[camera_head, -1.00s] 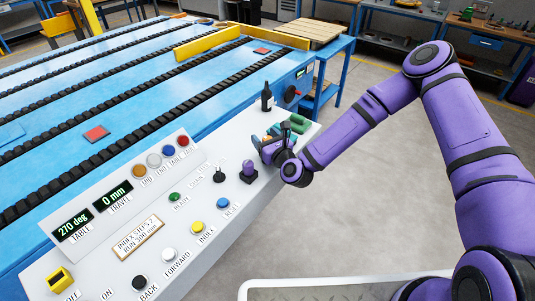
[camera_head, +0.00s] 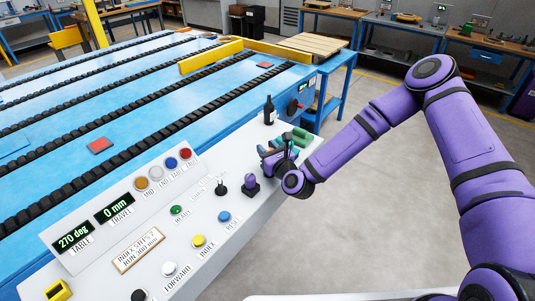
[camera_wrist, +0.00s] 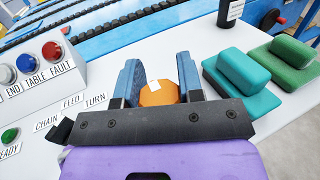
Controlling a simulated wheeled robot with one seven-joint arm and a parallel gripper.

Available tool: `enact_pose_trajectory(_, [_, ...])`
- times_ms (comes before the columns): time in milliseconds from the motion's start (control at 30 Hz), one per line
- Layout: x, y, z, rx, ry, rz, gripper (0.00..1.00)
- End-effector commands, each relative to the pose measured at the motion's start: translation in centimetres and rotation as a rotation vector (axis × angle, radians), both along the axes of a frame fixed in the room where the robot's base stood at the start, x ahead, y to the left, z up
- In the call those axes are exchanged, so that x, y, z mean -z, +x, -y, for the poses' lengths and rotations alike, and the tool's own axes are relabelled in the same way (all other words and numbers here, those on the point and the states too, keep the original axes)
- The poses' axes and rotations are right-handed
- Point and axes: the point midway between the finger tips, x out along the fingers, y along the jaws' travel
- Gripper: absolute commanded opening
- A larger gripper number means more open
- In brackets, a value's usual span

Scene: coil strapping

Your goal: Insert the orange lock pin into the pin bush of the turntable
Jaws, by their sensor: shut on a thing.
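The orange lock pin (camera_wrist: 158,93) shows in the wrist view as a rounded orange piece with a small white patch. My gripper (camera_wrist: 160,80) is shut on it, with one blue finger on each side. In the head view my gripper (camera_head: 277,158) is over the far right end of the grey control desk, and the pin is too small there to tell apart. I cannot make out the turntable's pin bush in either view.
The control desk (camera_head: 205,262) carries buttons, displays and a black knob. A dark bottle (camera_head: 269,111) and green and teal blocks (camera_wrist: 242,85) stand near my gripper. The blue conveyor bed (camera_head: 140,118) with black chains and yellow rails (camera_head: 211,57) lies beyond.

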Motion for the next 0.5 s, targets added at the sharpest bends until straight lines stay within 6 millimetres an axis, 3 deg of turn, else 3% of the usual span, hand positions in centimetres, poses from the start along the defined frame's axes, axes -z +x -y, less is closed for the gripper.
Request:
enact_pose_trajectory(267, [-3.7,0.1,0.1,0.000,0.002,0.003,0.00])
enact_pose_trajectory(500, [-8.5,0.0,0.1,0.000,0.000,0.004,0.00])
